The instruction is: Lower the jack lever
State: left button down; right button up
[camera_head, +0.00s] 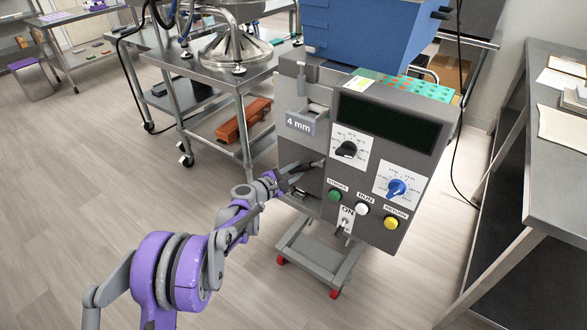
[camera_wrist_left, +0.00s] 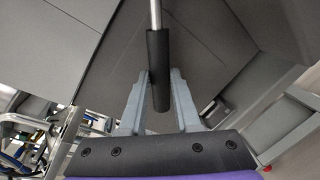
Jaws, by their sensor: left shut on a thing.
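The jack lever (camera_wrist_left: 157,50) is a thin metal rod with a black cylindrical grip, seen in the left wrist view coming from the top edge down between my fingers. My left gripper (camera_wrist_left: 159,80) is shut on its black grip, one finger on each side. In the head view my left gripper (camera_head: 297,173) is at the left side of the grey depositor machine (camera_head: 391,154), and the lever is hard to make out there. My right gripper is in neither view.
The control panel has a black dial (camera_head: 346,149), a blue dial (camera_head: 396,188) and coloured buttons. A steel cart (camera_head: 226,80) stands behind on the left. A grey worktable (camera_head: 553,165) is on the right. The floor at the left is clear.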

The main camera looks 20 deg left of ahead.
pick_arm(q)
jog(key=d+f+n+b, duration=0.1)
jog(key=n, duration=0.1)
jog(key=s+d+f+n+h+b, duration=0.1)
jog(key=d+n, duration=0.1)
jog(key=shift+d+f+b, duration=0.1)
jog(key=shift+f+b, duration=0.25)
jog(key=shift+s+d+f+n+h+b, duration=0.2)
jog(key=shift+d+n+h+b, duration=0.15)
jog(key=shift+d+n, duration=0.35)
jog(key=shift+s+d+n+t+b, duration=0.3)
jog(key=shift+d+n+t+b, duration=0.15)
jog(key=shift+d+n, duration=0.45)
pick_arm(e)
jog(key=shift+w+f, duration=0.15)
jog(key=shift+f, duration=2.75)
pick_arm(q)
jog(key=shift+a, duration=0.15)
jog(key=c, duration=0.7)
grip_release()
jog(key=shift+s, duration=0.1)
jog(key=shift+c, duration=0.2)
jog(key=shift+o, duration=0.5)
jog(key=shift+f, duration=0.1)
jog(key=shift+a, duration=0.1)
